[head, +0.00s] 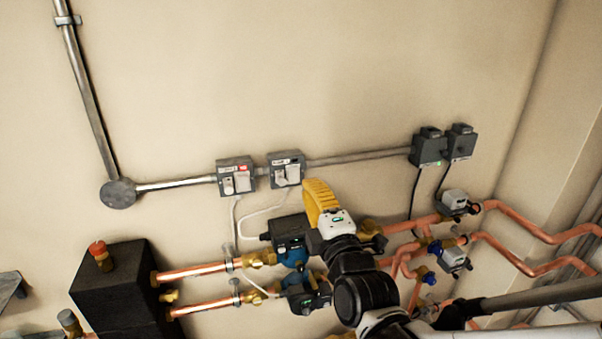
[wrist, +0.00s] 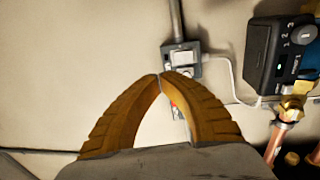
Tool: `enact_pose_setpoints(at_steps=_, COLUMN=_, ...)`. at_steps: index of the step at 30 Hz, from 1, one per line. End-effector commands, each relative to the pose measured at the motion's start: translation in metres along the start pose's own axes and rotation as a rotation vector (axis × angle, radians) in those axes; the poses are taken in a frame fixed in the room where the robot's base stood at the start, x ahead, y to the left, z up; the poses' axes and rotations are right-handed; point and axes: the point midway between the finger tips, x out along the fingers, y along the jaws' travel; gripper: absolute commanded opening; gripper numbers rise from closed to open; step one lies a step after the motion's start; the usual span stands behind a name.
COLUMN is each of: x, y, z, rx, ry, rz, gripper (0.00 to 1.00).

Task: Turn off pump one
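Two grey switch boxes with white fronts sit side by side on the wall in the head view: the left switch box (head: 236,175) and the right switch box (head: 286,170). The left one has a red mark. Their labels are too small to read, so I cannot tell which is for pump one. My gripper (head: 312,184) has yellow fingers, just right of the right box in the picture. In the wrist view my gripper (wrist: 160,76) has its fingertips together and holds nothing visible. One switch box (wrist: 183,62) shows just beyond the tips; something red shows between the fingers.
A dark pump head (head: 290,230) with a blue body sits below the boxes; its numbered face (wrist: 290,50) is at right in the wrist view. Copper pipes (head: 195,271), white cables and a black block (head: 110,292) are low down.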

Motion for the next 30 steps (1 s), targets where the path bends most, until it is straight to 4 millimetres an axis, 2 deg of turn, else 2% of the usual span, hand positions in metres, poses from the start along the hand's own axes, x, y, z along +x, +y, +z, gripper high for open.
enact_pose_setpoints(at_steps=3, x=-0.015, y=0.004, z=0.000, rx=0.001, ry=0.000, rz=0.000, gripper=0.00)
enact_pose_setpoints(at_steps=6, x=-0.021, y=0.006, z=0.000, rx=0.000, ry=0.000, rz=0.000, gripper=0.00)
enact_pose_setpoints(at_steps=17, x=-0.024, y=0.005, z=0.000, rx=0.001, ry=0.000, rz=-0.001, gripper=0.00)
enact_pose_setpoints(at_steps=20, x=-0.026, y=-0.006, z=0.003, rx=0.042, ry=-0.002, rz=-0.029, gripper=0.00)
enact_pose_setpoints(at_steps=23, x=-0.036, y=-0.040, z=0.014, rx=0.183, ry=-0.020, rz=-0.125, gripper=0.00)
enact_pose_setpoints(at_steps=26, x=-0.061, y=-0.096, z=0.032, rx=0.430, ry=-0.092, rz=-0.284, gripper=0.00)
enact_pose_setpoints(at_steps=27, x=-0.076, y=-0.121, z=0.041, rx=0.549, ry=-0.146, rz=-0.354, gripper=0.00)
enact_pose_setpoints(at_steps=29, x=-0.102, y=-0.158, z=0.055, rx=0.732, ry=-0.250, rz=-0.451, gripper=0.00)
enact_pose_setpoints(at_steps=30, x=-0.122, y=-0.180, z=0.063, rx=0.849, ry=-0.333, rz=-0.506, gripper=0.00)
